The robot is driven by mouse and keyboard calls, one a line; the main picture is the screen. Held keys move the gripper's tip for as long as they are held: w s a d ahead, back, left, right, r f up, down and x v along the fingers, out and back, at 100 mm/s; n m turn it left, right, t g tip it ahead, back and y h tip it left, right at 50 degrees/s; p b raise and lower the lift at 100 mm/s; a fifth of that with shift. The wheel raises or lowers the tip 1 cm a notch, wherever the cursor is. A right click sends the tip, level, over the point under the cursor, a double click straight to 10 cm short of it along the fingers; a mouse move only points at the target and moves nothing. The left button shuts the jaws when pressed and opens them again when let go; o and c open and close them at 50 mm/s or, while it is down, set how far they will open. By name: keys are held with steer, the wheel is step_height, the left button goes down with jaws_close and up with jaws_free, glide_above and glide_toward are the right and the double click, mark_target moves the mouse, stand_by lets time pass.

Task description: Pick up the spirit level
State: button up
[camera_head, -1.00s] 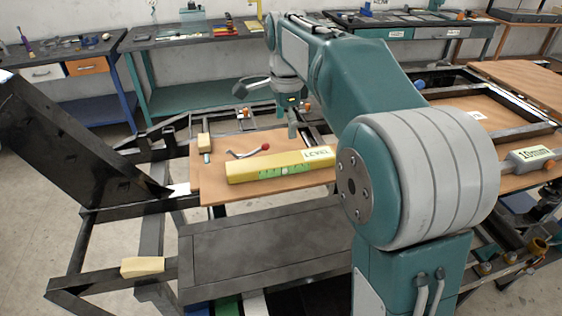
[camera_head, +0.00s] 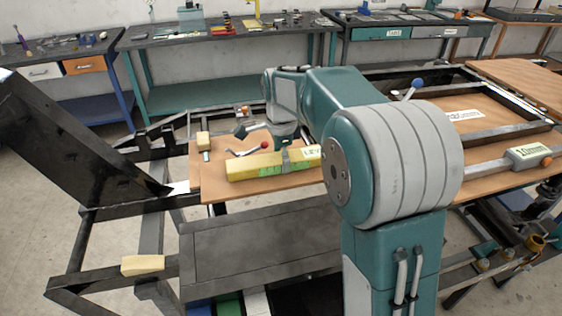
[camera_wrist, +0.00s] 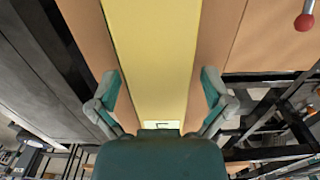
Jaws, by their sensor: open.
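The spirit level is a long yellow bar (camera_head: 243,164) with green marks on its near side and a white label near its right end. It lies on an orange-brown board (camera_head: 216,192). My gripper (camera_head: 285,158) is open over the bar, right of its middle. In the wrist view the yellow bar (camera_wrist: 152,60) runs between the two open fingers of my gripper (camera_wrist: 160,95), one on each side. Whether the fingers touch it I cannot tell. My arm covers the area just right of the bar.
A wood-handled tool (camera_head: 204,142) is at the board's left. A dark metal frame (camera_head: 150,205) surrounds the board. Workbenches (camera_head: 220,35) stand behind.

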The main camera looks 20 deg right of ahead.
steer(key=shift+f, duration=0.1)
steer(key=c, duration=1.2)
